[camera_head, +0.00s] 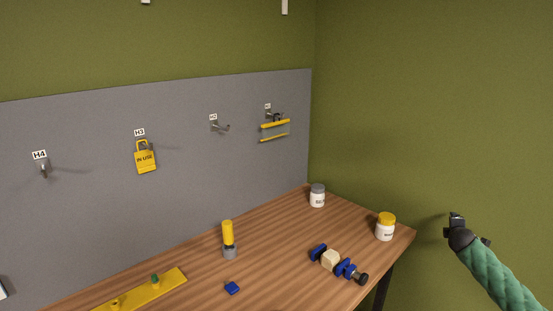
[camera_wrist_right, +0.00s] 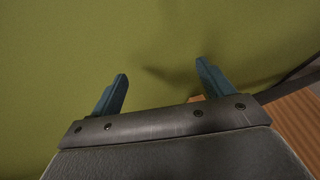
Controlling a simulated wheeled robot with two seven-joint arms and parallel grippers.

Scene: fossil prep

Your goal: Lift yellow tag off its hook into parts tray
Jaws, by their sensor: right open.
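The yellow tag (camera_head: 145,160), printed "IN USE", hangs on the hook labelled H3 on the grey wall panel, left of centre in the head view. My right gripper (camera_head: 468,230) is at the far right of the head view, in front of the green wall and well away from the tag. In the right wrist view my right gripper (camera_wrist_right: 162,70) has its two fingers spread with nothing between them. My left gripper is not in view. I cannot make out a parts tray for certain.
Hooks H4 (camera_head: 44,168) and H2 (camera_head: 220,126) look empty; a yellow-edged item (camera_head: 275,130) hangs at the panel's right.

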